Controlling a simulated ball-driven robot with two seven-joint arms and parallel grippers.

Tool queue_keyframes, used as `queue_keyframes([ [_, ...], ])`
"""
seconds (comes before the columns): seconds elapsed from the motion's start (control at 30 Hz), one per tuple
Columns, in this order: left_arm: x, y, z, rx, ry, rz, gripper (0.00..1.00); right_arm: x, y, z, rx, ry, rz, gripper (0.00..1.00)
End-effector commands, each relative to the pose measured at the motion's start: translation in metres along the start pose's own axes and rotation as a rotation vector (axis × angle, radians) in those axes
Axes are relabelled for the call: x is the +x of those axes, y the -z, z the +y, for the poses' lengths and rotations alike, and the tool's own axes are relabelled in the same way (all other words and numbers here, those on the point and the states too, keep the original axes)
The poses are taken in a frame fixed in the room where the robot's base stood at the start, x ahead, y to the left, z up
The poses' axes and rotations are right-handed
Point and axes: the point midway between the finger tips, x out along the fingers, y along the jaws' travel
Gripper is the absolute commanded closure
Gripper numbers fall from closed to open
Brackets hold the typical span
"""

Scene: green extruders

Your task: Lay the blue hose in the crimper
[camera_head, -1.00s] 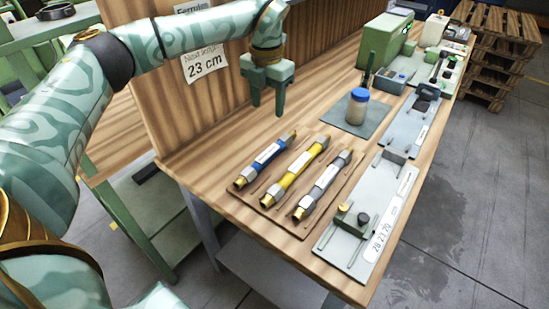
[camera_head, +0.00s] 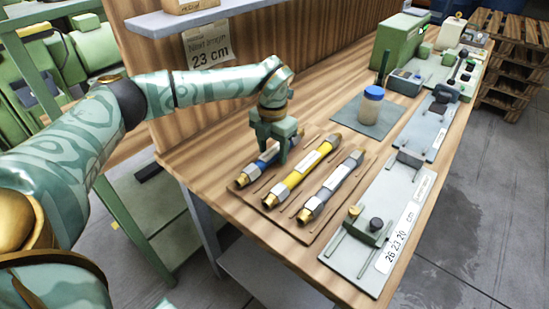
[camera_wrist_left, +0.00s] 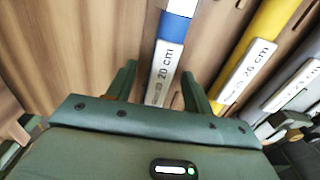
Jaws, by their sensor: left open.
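The blue hose (camera_head: 256,167) lies leftmost on a wooden board, with metal end fittings and a white label. It also shows in the left wrist view (camera_wrist_left: 177,28), where its label reads 20 cm. My left gripper (camera_head: 276,154) is open just above the blue hose and partly covers it. In the left wrist view its fingers (camera_wrist_left: 159,72) stand on either side of the hose's label; I cannot tell whether they touch it. A large green machine (camera_head: 396,42) stands at the far end of the bench; I cannot tell whether it is the crimper. My right gripper is not in view.
Yellow (camera_head: 304,172) and grey (camera_head: 338,183) hoses lie beside the blue one. A length plate (camera_head: 360,262) marked 26 23 20 cm is at the front right. A blue-lidded jar (camera_head: 371,107) stands on a dark mat. A sign (camera_head: 207,44) reads 23 cm.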

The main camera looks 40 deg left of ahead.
Motion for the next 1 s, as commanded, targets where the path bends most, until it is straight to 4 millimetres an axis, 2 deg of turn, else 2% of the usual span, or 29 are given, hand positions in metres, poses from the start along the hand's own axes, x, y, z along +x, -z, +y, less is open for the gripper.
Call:
queue_keyframes([
  [0.07, 0.01, -0.001, 0.0, 0.001, 0.001, 0.0, 0.48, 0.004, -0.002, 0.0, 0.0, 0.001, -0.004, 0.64],
  [0.27, 0.007, -0.001, 0.0, 0.0, 0.001, -0.004, 0.48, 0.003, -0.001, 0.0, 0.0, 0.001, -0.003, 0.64],
  [0.4, 0.007, -0.001, 0.0, 0.0, 0.001, -0.003, 0.87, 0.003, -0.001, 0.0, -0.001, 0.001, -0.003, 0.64],
  [0.43, 0.007, -0.001, 0.0, 0.0, 0.001, -0.003, 0.95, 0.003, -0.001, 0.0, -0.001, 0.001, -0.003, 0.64],
  [0.47, 0.007, -0.001, 0.0, 0.0, 0.001, -0.003, 0.99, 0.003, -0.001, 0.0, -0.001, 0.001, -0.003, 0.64],
  [0.77, 0.006, -0.001, 0.0, 0.0, 0.001, -0.003, 1.0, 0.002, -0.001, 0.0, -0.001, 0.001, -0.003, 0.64],
  [0.87, -0.002, -0.001, 0.0, 0.0, 0.0, -0.004, 1.0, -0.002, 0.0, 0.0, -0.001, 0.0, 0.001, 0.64],
  [1.0, -0.024, -0.001, 0.0, 0.0, 0.0, -0.007, 1.0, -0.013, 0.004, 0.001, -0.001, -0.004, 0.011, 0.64],
])
